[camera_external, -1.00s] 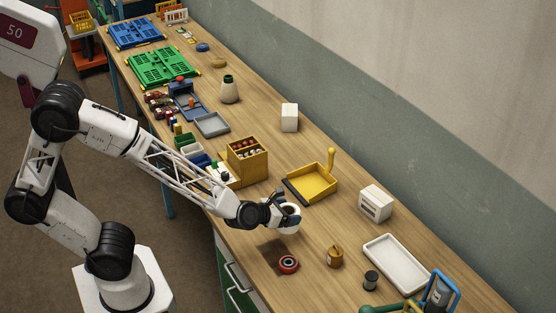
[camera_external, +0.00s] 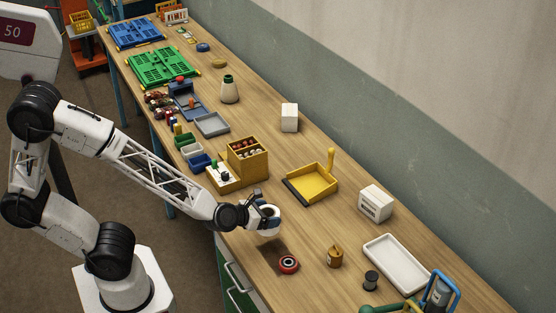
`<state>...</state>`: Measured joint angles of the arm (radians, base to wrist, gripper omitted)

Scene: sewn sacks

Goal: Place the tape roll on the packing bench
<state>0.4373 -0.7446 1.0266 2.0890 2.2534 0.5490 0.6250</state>
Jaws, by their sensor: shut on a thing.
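My gripper (camera_external: 262,211) is over the near edge of the wooden packing bench (camera_external: 320,222), just in front of the yellow box. It is shut on a white tape roll (camera_external: 269,219), whose round side faces the camera. The roll appears held a little above the bench top, with a shadow below it; the exact gap is hard to tell. The fingers partly hide the roll.
Close by are a yellow box with bottles (camera_external: 247,160), a yellow dustpan (camera_external: 311,185), a red ring (camera_external: 288,264) and a brown pot (camera_external: 335,256). A white tray (camera_external: 397,263) and a white box (camera_external: 375,204) lie right. Bare wood lies between the dustpan and the red ring.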

